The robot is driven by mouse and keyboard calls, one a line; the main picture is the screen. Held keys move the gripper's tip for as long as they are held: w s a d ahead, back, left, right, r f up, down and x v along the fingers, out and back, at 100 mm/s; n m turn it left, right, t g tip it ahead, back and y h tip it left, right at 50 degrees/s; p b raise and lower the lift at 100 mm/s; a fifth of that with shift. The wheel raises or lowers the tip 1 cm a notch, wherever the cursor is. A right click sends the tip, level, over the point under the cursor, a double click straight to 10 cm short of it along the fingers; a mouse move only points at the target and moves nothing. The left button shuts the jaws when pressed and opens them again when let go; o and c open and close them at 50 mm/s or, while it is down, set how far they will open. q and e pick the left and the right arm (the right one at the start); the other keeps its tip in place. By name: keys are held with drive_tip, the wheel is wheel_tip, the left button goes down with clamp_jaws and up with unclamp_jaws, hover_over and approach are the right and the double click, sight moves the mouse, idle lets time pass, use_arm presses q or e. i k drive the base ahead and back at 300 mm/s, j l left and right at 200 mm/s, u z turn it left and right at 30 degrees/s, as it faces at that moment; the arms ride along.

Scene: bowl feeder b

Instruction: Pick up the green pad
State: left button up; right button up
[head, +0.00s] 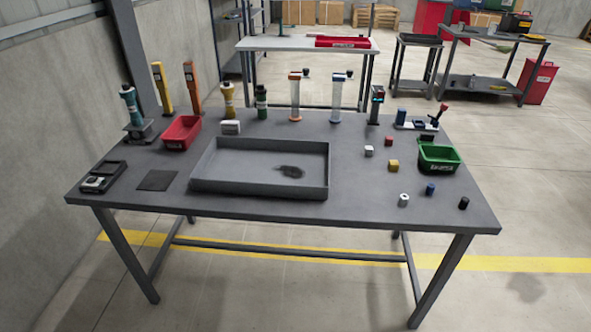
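I see no plainly green pad. A flat, dark grey square pad (157,180) lies on the left front of the table, between a small black-and-grey device (104,177) and a grey tray (257,189). A dark, roundish flat patch (292,172) shows inside the tray at its right; I cannot tell whether it is a thing or a mark. Neither of my grippers is in view.
The grey table (340,211) holds a red bin (182,133) at left and a green bin (438,158) at right. Several small cubes and cylinders lie right of the tray. Upright tools and bottles line the back edge. The front strip is clear.

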sight(424, 138)
drive_tip(key=i+l+z, duration=0.2)
drive_tip(key=l+z, duration=0.15)
drive_tip(key=i+l+z, duration=0.5)
drive_tip(key=z, duration=0.25)
drive_tip(key=i+l+z, duration=0.25)
drive_tip(key=z, duration=0.15)
drive_tip(key=i+l+z, duration=0.1)
drive_tip(key=z, duration=0.35)
drive_tip(key=i+z, duration=0.4)
drive_tip(key=i+l+z, duration=0.15)
drive_tip(key=i, duration=0.6)
drive_tip(key=i+u, duration=0.25)
drive_tip(key=u, duration=0.2)
drive_tip(key=i+u, duration=0.55)
drive_tip(key=u, duration=0.3)
drive_tip(key=i+u, duration=0.15)
drive_tip(key=u, duration=0.3)
drive_tip(key=i+u, duration=0.15)
drive_tip(key=u, duration=0.25)
drive_tip(key=i+u, duration=0.15)
drive_tip(key=u, duration=0.3)
drive_tip(key=i+l+u, duration=0.15)
drive_tip(key=u, duration=0.3)
drive_tip(key=i+l+u, duration=0.1)
drive_tip(key=u, duration=0.35)
drive_tip(key=l+u, duration=0.25)
drive_tip(key=u, duration=0.15)
drive_tip(key=i, duration=0.05)
